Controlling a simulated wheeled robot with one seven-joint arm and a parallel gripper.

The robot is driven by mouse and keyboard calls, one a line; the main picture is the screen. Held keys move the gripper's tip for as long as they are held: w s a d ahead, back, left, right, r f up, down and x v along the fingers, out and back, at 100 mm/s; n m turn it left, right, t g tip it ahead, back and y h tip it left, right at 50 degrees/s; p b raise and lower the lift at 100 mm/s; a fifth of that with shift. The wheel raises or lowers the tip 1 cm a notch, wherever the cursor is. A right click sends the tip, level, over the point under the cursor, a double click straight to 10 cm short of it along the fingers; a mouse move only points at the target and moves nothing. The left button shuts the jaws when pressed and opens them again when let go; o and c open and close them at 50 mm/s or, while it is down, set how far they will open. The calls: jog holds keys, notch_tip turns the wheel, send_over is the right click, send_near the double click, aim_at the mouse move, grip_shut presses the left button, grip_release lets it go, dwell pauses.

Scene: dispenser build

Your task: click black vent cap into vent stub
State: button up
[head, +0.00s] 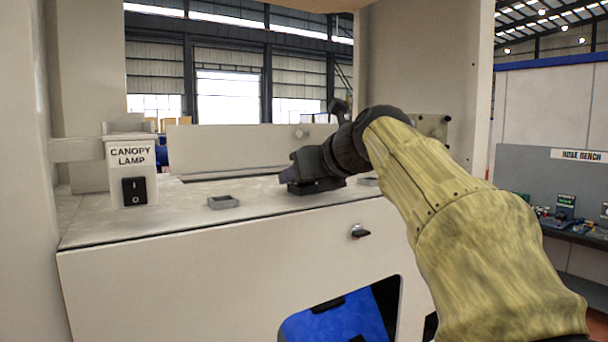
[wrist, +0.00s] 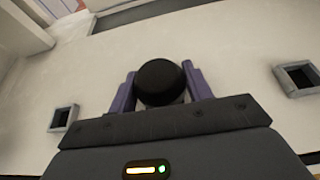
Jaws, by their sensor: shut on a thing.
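My gripper (wrist: 160,88) has its two purple fingers on either side of the round black vent cap (wrist: 160,80) and is shut on it. A lighter part shows just below the cap, between the fingers; I cannot tell whether it is the vent stub. In the head view, my gripper (head: 290,172) is low over the pale counter top, left of my wrist. The cap cannot be made out there. I cannot clearly identify the vent stub in either view, nor tell whether the cap touches it.
Small square grey sockets stand on the counter, one to the left (head: 223,202) and one to the right (head: 368,181) of my gripper. The canopy lamp switch post (head: 131,172) stands at the left. A low panel (head: 225,148) runs along the back.

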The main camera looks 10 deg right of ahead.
jog(key=shift+f, duration=0.3)
dwell(0.7)
dwell(0.3)
jog(key=o, duration=1.7)
jog(key=shift+c, duration=0.2)
jog(key=shift+s+r, duration=0.1)
jog(key=shift+b+v, duration=0.6)
jog(key=shift+v, duration=2.35)
